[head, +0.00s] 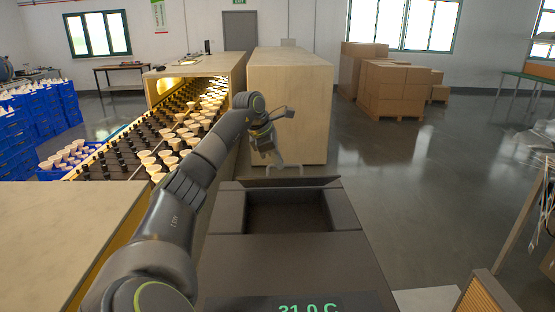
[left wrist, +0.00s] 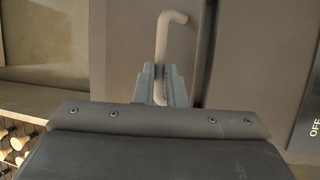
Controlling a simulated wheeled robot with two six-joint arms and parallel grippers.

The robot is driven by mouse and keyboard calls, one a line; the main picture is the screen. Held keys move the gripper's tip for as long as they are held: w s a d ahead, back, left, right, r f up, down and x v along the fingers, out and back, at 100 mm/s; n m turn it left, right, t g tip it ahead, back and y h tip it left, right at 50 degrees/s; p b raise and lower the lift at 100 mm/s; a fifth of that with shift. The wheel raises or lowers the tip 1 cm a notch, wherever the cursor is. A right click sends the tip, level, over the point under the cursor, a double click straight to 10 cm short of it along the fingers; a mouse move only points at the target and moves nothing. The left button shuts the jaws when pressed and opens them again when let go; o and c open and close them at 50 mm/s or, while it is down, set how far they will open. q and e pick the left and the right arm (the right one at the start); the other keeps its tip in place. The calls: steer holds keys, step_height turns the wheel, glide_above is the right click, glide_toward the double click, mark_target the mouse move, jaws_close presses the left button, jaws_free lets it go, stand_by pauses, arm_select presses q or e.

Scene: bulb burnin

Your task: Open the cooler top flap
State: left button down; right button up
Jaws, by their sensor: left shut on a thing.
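The cooler (head: 285,250) is a dark box in front of me, with a readout of 31.0 C at its near end. A rectangular opening shows in its top. The top flap (head: 310,182) is raised at the far edge of the opening and seen nearly edge-on. My left gripper (head: 277,164) is just beyond the flap's upper edge. In the left wrist view its jaws (left wrist: 162,86) are shut on the pale bent flap handle (left wrist: 172,18). Part of the handle is hidden between the jaws. My right gripper is not in view.
A conveyor (head: 160,125) with several rows of bulbs runs on the left, by blue crates (head: 45,122). A tall wooden box (head: 290,95) stands behind the cooler. Brown cartons (head: 395,90) stand further back. The floor to the right is mostly clear.

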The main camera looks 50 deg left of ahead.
arm_select(q)
steer(key=shift+a+f, duration=0.15)
steer(key=shift+f, duration=0.1)
steer(key=c, duration=1.9)
jaws_free()
steer(key=shift+o, duration=1.4)
steer(key=shift+w+a+f, duration=0.15)
steer(key=shift+o, duration=0.7)
steer(key=shift+w+a+f, duration=0.2)
steer(key=shift+w+a, duration=0.05)
steer(key=shift+a, duration=0.1)
steer(key=shift+s+d+r, duration=0.1)
steer(key=shift+d+r, duration=0.1)
steer(key=shift+d, duration=0.05)
steer(key=shift+s+a+r+b, duration=0.15)
steer(key=shift+r+b, duration=0.15)
steer(key=shift+r, duration=0.15)
steer(key=b+v, duration=0.1)
steer(key=v, duration=1.5)
steer(key=shift+s, duration=0.2)
